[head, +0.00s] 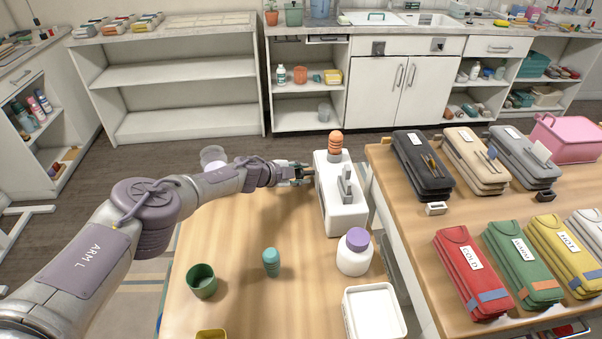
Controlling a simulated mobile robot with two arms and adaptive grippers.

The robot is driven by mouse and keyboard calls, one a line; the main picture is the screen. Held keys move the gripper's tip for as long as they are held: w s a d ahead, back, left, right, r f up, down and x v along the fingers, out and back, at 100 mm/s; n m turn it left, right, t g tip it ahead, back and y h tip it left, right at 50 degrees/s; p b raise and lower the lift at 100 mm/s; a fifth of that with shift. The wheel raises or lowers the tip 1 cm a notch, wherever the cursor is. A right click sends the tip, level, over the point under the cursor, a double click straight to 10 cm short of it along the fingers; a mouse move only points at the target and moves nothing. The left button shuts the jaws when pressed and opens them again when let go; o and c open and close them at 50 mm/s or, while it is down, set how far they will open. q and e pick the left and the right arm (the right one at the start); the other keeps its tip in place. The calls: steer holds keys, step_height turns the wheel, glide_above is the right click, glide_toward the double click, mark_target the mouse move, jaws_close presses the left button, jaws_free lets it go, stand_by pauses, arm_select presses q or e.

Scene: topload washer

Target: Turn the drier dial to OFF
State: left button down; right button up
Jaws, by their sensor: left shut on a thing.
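A white box-shaped appliance (345,215) stands on the wooden table, with a grey upright part (347,186) on its top. I take it for the drier. My left gripper (305,172) reaches in from the left and is shut at the appliance's left side. It is shut on what seems to be the dial there, which the fingers mostly hide. The dial's markings and pointer cannot be read from this view. My right gripper is not in view.
An orange ribbed object (335,143) shows at the appliance's far end. A white jar with a purple lid (355,252), a teal bottle (271,262), a green cup (202,281) and a white tray (373,313) are nearer. Labelled pouches (470,272) fill the right table.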

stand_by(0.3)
arm_select(q)
steer(key=c, duration=0.8)
jaws_free()
steer(key=shift+o, duration=0.2)
steer(key=shift+v, duration=0.85)
steer(key=v, duration=1)
steer(key=shift+r, duration=0.15)
